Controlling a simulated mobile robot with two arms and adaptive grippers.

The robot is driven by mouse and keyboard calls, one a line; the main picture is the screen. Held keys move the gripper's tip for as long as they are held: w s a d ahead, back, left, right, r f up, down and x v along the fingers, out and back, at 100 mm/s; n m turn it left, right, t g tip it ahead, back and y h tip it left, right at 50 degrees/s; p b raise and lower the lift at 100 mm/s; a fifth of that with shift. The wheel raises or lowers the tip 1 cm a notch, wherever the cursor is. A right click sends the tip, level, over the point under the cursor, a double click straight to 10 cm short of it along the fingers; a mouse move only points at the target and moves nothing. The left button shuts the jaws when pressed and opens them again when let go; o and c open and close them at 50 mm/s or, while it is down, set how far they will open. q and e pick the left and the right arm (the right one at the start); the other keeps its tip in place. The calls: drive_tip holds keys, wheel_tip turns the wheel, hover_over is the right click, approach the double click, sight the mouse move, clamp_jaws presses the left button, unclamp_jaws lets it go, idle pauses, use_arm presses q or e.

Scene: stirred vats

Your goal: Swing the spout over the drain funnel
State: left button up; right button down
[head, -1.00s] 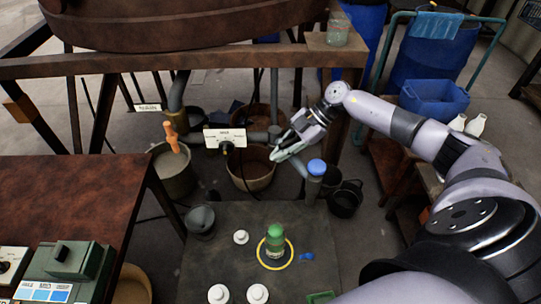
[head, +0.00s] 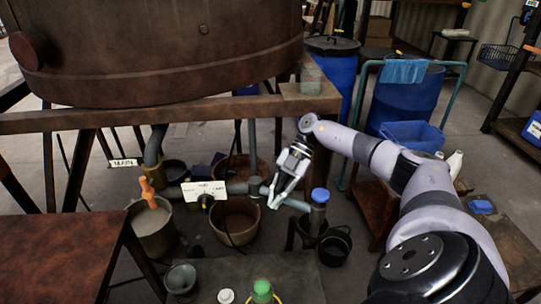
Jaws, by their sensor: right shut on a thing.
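The spout (head: 299,205) is a grey pipe arm that runs right from the pipe junction under the vat and ends in a short upright piece with a blue cap (head: 320,194). My right gripper (head: 278,198) reaches down from the right and is shut at the spout's arm, between the junction and the blue-capped end. The fingers partly hide the pipe there. A dark round vessel (head: 307,237) stands just below the blue-capped end; I cannot tell whether it is the drain funnel. My left gripper is not in view.
A white-labelled valve (head: 205,190) and an orange-handled tool in a bucket (head: 152,225) are left of the spout. A brown tub (head: 235,222) is below the pipe, a black bucket (head: 335,246) beside it. The vat's beam (head: 190,117) runs above.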

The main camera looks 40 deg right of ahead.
drive_tip(key=shift+w+d+r, duration=0.15)
drive_tip(key=shift+w+r, duration=0.15)
drive_tip(key=shift+r, duration=0.2)
drive_tip(key=c, duration=1.9)
unclamp_jaws()
drive_tip(key=shift+o, duration=1.2)
drive_tip(key=shift+s+f, duration=0.1)
drive_tip(key=shift+f, duration=0.15)
drive_tip(key=shift+r, duration=0.1)
wheel_tip(320, 180, up, 10)
drive_tip(key=shift+f, duration=0.1)
drive_tip(key=shift+c, duration=0.2)
